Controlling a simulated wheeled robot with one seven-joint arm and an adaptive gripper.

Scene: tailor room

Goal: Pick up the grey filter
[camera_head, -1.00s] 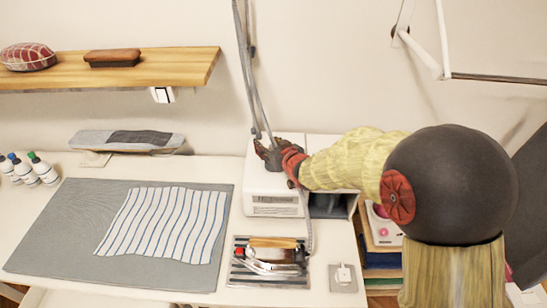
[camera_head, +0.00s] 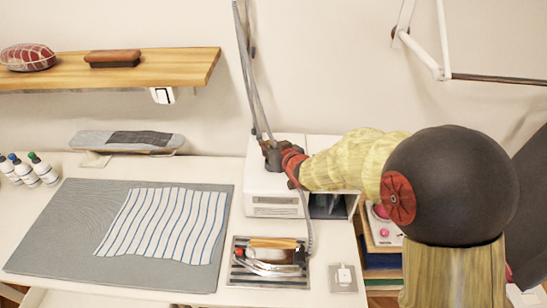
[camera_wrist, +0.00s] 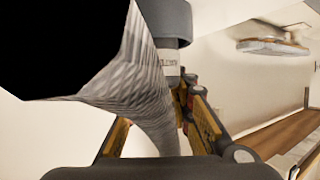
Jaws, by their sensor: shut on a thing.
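A grey cylinder with a pale printed label, which looks like the grey filter (camera_wrist: 170,22), shows at the top of the wrist view. Its lower part runs down between the two yellow-padded fingers of my gripper (camera_wrist: 165,110), and the jaws are shut on it. A grey ribbed hose passes close in front and hides part of the grip. In the head view my gripper (camera_head: 272,158) is at the top of the white box unit (camera_head: 268,188); the filter cannot be made out there.
Grey hoses (camera_head: 252,80) hang beside my gripper. An iron (camera_head: 270,262) rests on a striped plate in front of the box. A grey mat (camera_head: 60,225) with striped cloth (camera_head: 165,225) lies left. A wooden shelf (camera_head: 175,70) is on the wall.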

